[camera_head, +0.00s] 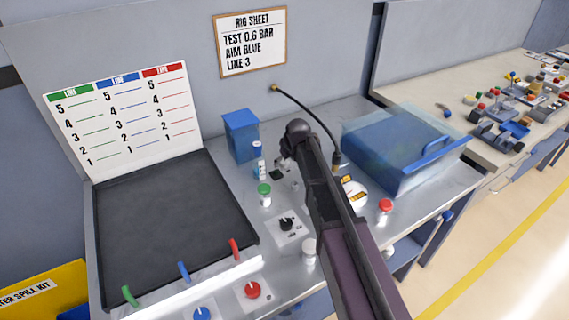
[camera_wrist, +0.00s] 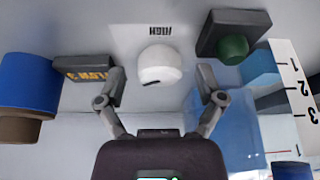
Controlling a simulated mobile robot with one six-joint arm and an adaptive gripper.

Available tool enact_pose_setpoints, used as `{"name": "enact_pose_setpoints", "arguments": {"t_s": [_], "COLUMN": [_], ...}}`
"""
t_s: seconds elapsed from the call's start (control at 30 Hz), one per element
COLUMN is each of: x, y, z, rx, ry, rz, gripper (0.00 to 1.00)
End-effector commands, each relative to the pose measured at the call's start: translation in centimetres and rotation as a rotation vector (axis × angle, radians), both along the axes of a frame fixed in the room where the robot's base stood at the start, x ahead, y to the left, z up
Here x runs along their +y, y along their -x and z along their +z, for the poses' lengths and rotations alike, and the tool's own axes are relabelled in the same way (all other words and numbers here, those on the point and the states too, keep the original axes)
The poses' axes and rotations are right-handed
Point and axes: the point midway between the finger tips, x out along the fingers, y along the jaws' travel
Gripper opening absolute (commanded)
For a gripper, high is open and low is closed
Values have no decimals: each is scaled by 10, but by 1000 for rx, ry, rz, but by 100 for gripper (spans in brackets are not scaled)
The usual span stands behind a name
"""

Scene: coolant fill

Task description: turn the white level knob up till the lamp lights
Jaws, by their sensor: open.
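The white level knob (camera_wrist: 159,66) is round and sits in the upper middle of the wrist view, below an upside-down HIGH label (camera_wrist: 160,29). My gripper (camera_wrist: 162,74) is open, with one finger on each side of the knob and a visible gap on both sides. The lamp (camera_wrist: 232,47) is a dark green dome on a black block, right of the knob, and looks unlit. In the head view my arm reaches over the bench and I cannot make out the knob there.
A dark plate with yellow letters (camera_wrist: 85,70) lies beside the left finger. A numbered scale (camera_wrist: 294,92) is at the right. In the head view, a green-capped bottle (camera_head: 264,194), black dial (camera_head: 287,224) and blue-lidded case (camera_head: 405,150) stand near my arm.

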Motion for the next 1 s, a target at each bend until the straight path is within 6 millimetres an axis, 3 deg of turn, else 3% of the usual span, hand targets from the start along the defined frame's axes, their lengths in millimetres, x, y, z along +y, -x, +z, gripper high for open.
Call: {"name": "enact_pose_setpoints", "arguments": {"t_s": [0.27,0.53,1.0], "x": [0,0,1], "y": [0,0,1], "z": [0,0,0], "rx": [0,0,2], "ry": [0,0,-1], "rz": [0,0,-59], "gripper": [87,7,6]}}
